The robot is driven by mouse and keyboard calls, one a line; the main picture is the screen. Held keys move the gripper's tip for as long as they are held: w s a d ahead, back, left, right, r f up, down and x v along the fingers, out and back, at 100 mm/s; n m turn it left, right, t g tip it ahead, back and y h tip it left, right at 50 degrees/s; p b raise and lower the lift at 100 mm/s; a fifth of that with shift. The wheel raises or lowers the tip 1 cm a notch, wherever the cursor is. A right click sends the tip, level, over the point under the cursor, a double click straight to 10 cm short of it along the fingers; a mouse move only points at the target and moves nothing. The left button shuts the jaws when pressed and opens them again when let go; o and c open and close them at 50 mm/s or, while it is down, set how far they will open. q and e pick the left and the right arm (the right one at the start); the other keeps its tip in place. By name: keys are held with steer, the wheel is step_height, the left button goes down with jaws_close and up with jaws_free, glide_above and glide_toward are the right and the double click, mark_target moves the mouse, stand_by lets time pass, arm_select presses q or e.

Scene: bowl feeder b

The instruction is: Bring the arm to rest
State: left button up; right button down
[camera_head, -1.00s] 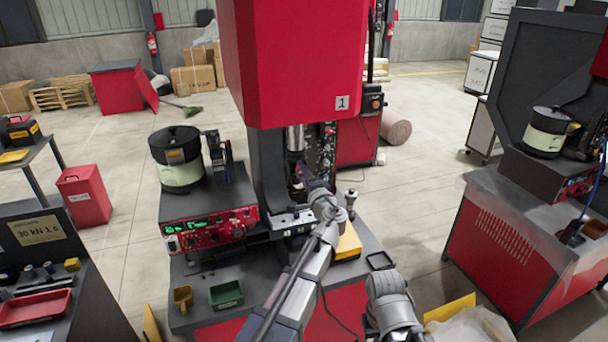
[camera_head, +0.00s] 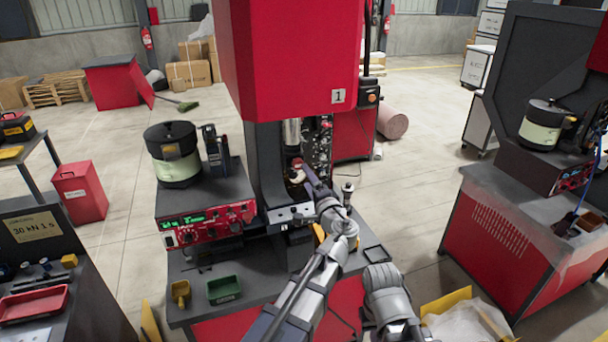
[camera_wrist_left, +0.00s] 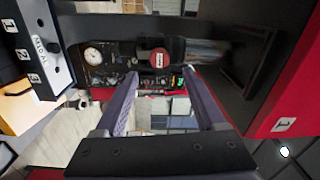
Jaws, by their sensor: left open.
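My left gripper (camera_head: 306,174) is in front of the column of the red press marked 1 (camera_head: 300,60), at the height of its work area. The left arm comes up from the bottom of the head view. In the left wrist view the two fingers (camera_wrist_left: 162,84) stand apart with nothing between them. Past them are a round gauge (camera_wrist_left: 94,56) and a red round part (camera_wrist_left: 158,59). Part of my right arm shows at the bottom of the head view, but its gripper does not.
A bowl feeder (camera_head: 174,154) stands on a control box (camera_head: 208,222) left of the press. A green tray (camera_head: 224,290) and a yellow cup (camera_head: 181,293) sit at the bench front. A second red station (camera_head: 500,225) is at the right. Open floor lies between the stations.

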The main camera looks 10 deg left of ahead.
arm_select(q)
steer(key=shift+s+d, duration=0.25)
steer(key=shift+s, duration=0.05)
